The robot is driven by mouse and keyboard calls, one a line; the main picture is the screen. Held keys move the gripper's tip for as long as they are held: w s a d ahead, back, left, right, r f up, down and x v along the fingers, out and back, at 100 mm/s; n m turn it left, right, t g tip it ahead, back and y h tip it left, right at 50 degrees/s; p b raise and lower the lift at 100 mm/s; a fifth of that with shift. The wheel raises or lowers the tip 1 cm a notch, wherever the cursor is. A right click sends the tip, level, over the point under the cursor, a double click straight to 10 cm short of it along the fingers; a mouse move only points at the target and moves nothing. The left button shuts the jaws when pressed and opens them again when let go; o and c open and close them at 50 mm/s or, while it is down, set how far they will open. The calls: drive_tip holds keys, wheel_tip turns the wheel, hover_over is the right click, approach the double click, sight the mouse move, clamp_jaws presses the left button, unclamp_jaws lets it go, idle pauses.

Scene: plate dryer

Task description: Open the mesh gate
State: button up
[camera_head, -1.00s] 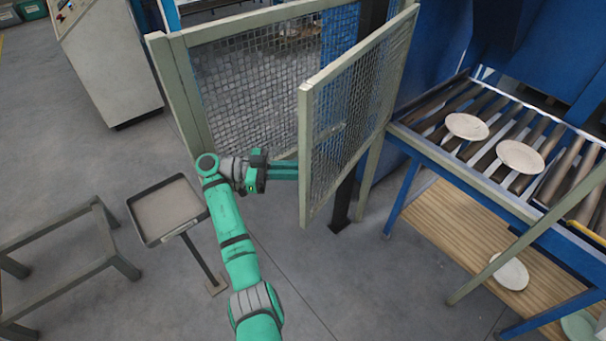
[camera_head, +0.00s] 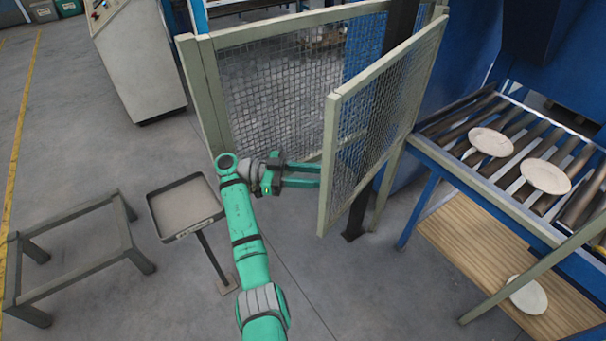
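The mesh gate (camera_head: 380,125) is a pale green frame filled with wire mesh. It stands swung out at an angle from the mesh fence, its free upright edge towards me. My gripper (camera_head: 318,176) is at the left of that free edge, at about mid-height, pointing right. Its two green fingers are apart with a gap between them. The fingertips end at the gate's edge post and may be partly hidden by it; I cannot tell whether they touch it. Nothing shows between the fingers.
The fixed mesh fence (camera_head: 280,85) stands behind my arm. A roller conveyor (camera_head: 480,195) with pale plates (camera_head: 545,177) is right of the gate. A tray stand (camera_head: 186,207) and a low metal frame (camera_head: 75,208) stand left. Floor between them is clear.

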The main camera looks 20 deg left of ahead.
drive_tip(key=v, duration=1)
drive_tip(key=shift+a, duration=0.15)
